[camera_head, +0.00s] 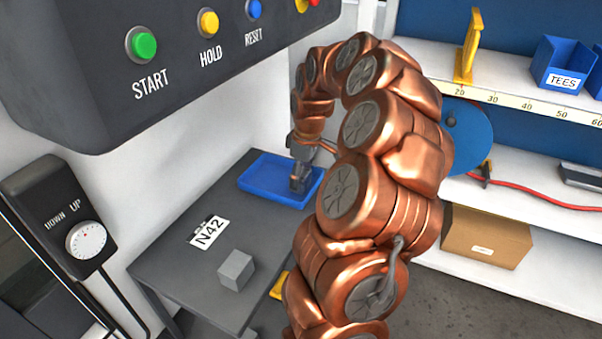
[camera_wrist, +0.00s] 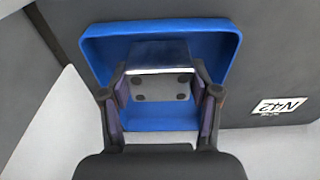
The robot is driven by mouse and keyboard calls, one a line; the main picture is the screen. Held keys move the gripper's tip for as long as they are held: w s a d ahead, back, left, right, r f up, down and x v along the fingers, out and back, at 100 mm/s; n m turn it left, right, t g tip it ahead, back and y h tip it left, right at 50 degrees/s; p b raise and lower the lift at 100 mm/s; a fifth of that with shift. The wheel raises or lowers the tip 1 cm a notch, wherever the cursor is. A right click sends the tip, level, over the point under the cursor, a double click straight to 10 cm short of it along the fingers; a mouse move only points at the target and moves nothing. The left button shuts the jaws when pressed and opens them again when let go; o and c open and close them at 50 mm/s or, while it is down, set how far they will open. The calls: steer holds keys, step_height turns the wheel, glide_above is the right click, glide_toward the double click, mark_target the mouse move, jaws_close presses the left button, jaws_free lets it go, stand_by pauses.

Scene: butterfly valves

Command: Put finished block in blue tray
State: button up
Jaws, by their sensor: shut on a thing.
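The blue tray (camera_head: 262,181) lies at the far end of the dark grey table; it also fills the upper middle of the wrist view (camera_wrist: 222,45). My gripper (camera_head: 300,180) is at the tray's right part in the head view. In the wrist view its two fingers are shut on a grey metal block (camera_wrist: 160,87) with several dark holes in its face. The block is within the tray's outline there. I cannot tell whether it touches the tray floor. A second, plain grey block (camera_head: 236,269) sits on the table's near part.
The table (camera_head: 185,265) carries an N42 label (camera_head: 208,232) between tray and plain block. A control panel with a green START button (camera_head: 142,45) hangs at upper left. Shelves on the right hold a blue TEES bin (camera_head: 564,68) and a cardboard box (camera_head: 487,236).

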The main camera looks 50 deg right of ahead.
mark_target(307, 175)
steer(key=shift+f, duration=0.1)
steer(key=shift+f, duration=0.1)
steer(key=o, duration=1.5)
steer(key=shift+c, duration=0.2)
step_height(307, 175, up, 12)
steer(key=s+b, duration=0.1)
steer(key=b, duration=0.1)
steer(key=shift+s+d, duration=0.2)
steer(key=shift+s, duration=0.1)
